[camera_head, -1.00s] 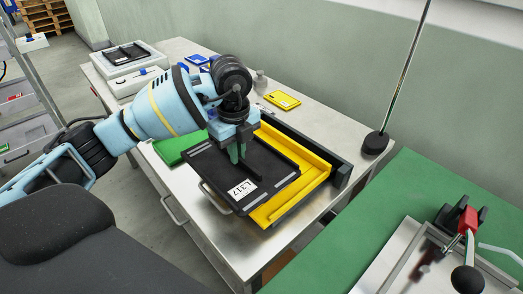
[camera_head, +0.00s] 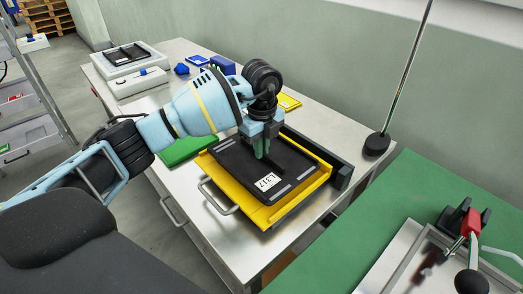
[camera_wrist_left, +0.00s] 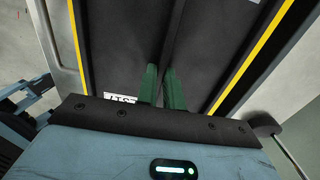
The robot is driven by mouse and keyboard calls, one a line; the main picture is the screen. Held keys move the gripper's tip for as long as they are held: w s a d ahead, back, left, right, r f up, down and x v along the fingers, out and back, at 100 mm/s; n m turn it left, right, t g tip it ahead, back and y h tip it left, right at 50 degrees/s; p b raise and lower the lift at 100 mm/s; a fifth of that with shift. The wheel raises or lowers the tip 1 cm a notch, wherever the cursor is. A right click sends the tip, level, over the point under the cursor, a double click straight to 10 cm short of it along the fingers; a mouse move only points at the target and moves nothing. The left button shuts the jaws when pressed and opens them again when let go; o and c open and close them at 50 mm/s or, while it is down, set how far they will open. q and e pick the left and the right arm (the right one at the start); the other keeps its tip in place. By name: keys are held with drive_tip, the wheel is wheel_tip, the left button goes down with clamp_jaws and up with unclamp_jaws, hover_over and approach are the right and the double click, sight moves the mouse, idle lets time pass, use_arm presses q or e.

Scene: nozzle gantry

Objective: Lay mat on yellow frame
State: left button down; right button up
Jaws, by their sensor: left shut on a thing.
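The mat (camera_head: 236,158) is a black rectangular panel with a white L317 label, also filling much of the left wrist view (camera_wrist_left: 112,48). It lies over the yellow frame (camera_head: 224,183), whose yellow border shows around it, and as thin strips in the left wrist view (camera_wrist_left: 254,56). My left gripper (camera_head: 262,154) points down at the mat's middle, its green fingers shut on the mat's raised central rib (camera_wrist_left: 172,35). Whether the mat's underside touches the frame is hidden. My right gripper is not in view.
A metal handle (camera_head: 216,204) projects from the frame's near left side. A dark bar (camera_head: 343,176) runs along its right. A pole with a black base (camera_head: 377,144) stands at the bench's right edge.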

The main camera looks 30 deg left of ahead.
use_arm(q)
drive_tip(key=shift+f, duration=0.55)
drive_tip(key=shift+f, duration=0.6)
drive_tip(key=c, duration=1.5)
unclamp_jaws()
wheel_tip(320, 180, up, 13)
drive_tip(key=shift+r, duration=0.1)
